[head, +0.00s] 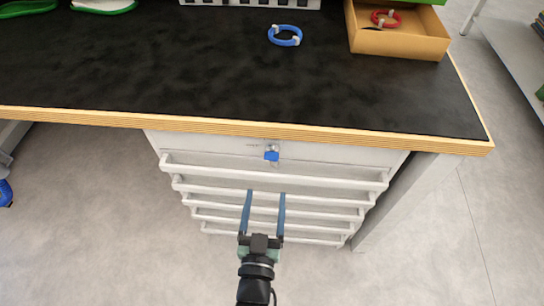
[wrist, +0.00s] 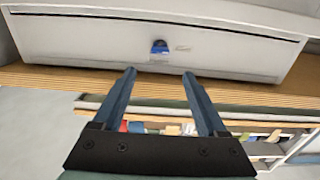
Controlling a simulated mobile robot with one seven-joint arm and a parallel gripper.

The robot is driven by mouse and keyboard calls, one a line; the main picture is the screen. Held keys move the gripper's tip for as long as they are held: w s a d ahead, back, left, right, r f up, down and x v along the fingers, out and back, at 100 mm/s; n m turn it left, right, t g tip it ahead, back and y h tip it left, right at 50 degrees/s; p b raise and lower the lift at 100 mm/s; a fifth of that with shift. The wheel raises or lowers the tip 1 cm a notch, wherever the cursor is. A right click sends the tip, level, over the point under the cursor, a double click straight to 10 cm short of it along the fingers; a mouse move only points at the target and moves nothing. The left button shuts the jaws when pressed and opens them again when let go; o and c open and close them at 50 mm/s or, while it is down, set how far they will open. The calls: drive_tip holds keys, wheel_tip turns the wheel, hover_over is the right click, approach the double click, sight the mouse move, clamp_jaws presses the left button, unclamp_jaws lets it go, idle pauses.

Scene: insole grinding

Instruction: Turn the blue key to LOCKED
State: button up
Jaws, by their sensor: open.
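The blue key (head: 271,154) sits in a lock on the top panel of the white drawer cabinet (head: 220,146), just under the bench edge. It also shows in the wrist view (wrist: 159,48), near the top centre. A small mark beside the lock is too small to read. My gripper (head: 265,194) is open and empty in front of the cabinet, below the key in the head view. In the wrist view its fingertips (wrist: 159,72) are spread, and the key lies between and beyond them, not touching either finger.
Several drawer handles (head: 270,178) stick out below the key. The black bench top (head: 180,70) with its wooden edge overhangs the cabinet. On it are a blue ring (head: 285,36) and a cardboard box (head: 400,42) holding a red ring (head: 386,18). The floor in front is clear.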

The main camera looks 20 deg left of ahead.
sight(271, 160)
drive_tip(key=x, duration=1)
drive_tip(key=shift+w+a, duration=0.1)
drive_tip(key=shift+w, duration=0.3)
clamp_jaws()
